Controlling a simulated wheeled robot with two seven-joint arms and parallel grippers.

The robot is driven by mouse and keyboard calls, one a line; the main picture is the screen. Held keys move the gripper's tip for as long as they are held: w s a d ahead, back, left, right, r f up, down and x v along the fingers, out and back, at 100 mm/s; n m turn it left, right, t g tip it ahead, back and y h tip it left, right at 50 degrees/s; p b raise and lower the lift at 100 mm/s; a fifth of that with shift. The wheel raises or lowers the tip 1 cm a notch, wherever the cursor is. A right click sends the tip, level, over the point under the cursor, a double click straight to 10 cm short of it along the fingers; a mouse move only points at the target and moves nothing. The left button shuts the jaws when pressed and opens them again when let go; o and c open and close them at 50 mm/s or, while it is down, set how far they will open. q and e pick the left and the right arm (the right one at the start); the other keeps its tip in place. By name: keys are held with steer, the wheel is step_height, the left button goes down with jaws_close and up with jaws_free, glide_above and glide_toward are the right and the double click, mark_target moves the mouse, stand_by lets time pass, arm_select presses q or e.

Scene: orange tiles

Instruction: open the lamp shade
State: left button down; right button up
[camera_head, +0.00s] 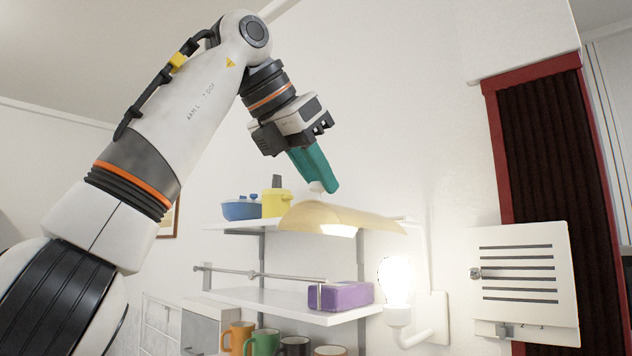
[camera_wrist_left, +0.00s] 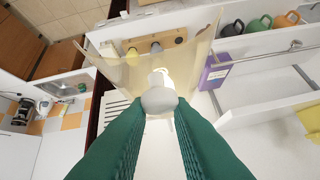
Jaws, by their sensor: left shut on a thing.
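The lamp shade (camera_head: 350,217) is a thin, beige, see-through curved panel. In the head view it is raised above the lit bulb (camera_head: 397,278) of the wall lamp, leaving the bulb uncovered. My left gripper (camera_head: 325,188) has teal fingers pointing down at the shade's top. It is shut on the shade's small whitish knob (camera_head: 317,187). In the left wrist view the rounded knob (camera_wrist_left: 159,98) sits between the fingertips, with the shade (camera_wrist_left: 128,75) spread beyond it. My right gripper is not in view.
Wall shelves behind the shade hold a blue pot (camera_head: 241,208), a yellow pot (camera_head: 275,203), a purple box (camera_head: 345,296) and several mugs (camera_head: 264,342). A white slotted wall box (camera_head: 524,275) is right of the lamp, near a red-framed dark panel (camera_head: 550,150).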

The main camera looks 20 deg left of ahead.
arm_select(q)
steer(key=shift+w+r, duration=0.15)
steer(key=shift+r, duration=0.1)
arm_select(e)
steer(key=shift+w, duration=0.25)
arm_select(q)
steer(key=shift+w+r+g, duration=0.1)
steer(key=shift+r+g, duration=0.05)
steer(key=shift+g, duration=0.25)
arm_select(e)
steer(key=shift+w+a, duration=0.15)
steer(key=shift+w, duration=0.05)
arm_select(q)
steer(key=c, duration=1.5)
jaws_free()
steer(key=shift+o, duration=1)
steer(key=shift+w, duration=0.15)
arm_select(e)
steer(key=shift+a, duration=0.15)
